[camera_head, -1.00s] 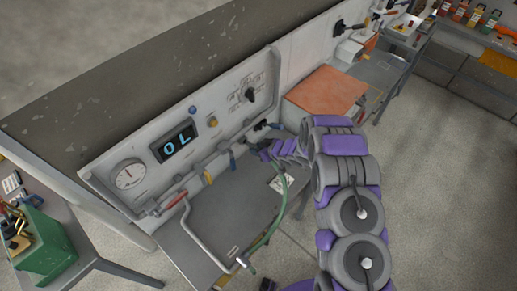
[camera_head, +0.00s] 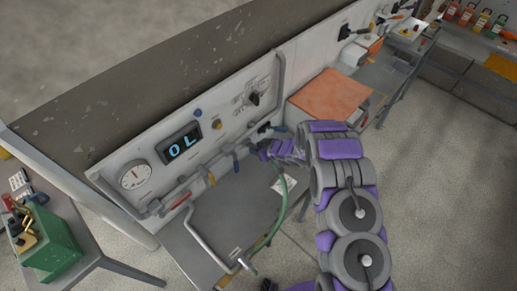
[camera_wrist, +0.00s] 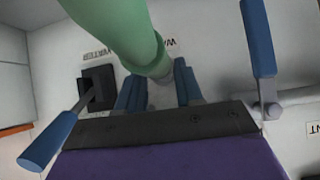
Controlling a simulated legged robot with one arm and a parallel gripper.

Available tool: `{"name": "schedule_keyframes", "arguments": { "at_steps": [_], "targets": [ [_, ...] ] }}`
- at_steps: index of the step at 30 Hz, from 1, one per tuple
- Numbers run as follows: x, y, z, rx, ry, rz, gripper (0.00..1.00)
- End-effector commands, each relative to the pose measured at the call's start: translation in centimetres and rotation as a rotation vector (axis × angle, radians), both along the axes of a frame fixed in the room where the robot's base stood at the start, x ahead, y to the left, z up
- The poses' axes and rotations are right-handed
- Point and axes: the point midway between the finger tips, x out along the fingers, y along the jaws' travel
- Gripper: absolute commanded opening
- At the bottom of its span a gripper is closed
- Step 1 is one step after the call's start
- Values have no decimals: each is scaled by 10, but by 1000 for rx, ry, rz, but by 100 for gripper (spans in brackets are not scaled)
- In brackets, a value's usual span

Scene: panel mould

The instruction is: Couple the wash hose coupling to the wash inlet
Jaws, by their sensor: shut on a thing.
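My gripper (camera_wrist: 158,92) is shut on the wash hose coupling, with its blue fingers on both sides at the end of the green hose (camera_wrist: 122,28). The coupling itself is mostly hidden by the hose and fingers. In the head view my gripper (camera_head: 262,150) is close to the white panel (camera_head: 225,110), and the green hose (camera_head: 283,205) hangs from it over the grey bench top. The wash inlet is hidden behind the hose; a partly covered label starting "WA" shows upside down beside it in the wrist view. I cannot tell whether coupling and inlet touch.
A blue-handled valve (camera_wrist: 97,88) is left of the fingers and a blue lever (camera_wrist: 258,45) right of them, both close. The panel has a gauge (camera_head: 135,176) and an "OL" display (camera_head: 180,145). A bent grey pipe (camera_head: 205,245) crosses the bench's left. An orange board (camera_head: 330,95) lies beyond.

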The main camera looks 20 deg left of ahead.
Motion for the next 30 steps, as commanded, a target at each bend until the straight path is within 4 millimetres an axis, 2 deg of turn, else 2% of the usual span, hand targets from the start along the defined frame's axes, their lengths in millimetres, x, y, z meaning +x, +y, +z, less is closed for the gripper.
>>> {"name": "schedule_keyframes", "arguments": {
  "at_steps": [22, 23, 30],
  "targets": [
    [5, 14, 0, 1, 1, 0, 0],
    [5, 15, 0, 1, 1, 0, 37],
    [5, 15, -1, -1, 1, -1, 60]
  ]
}}
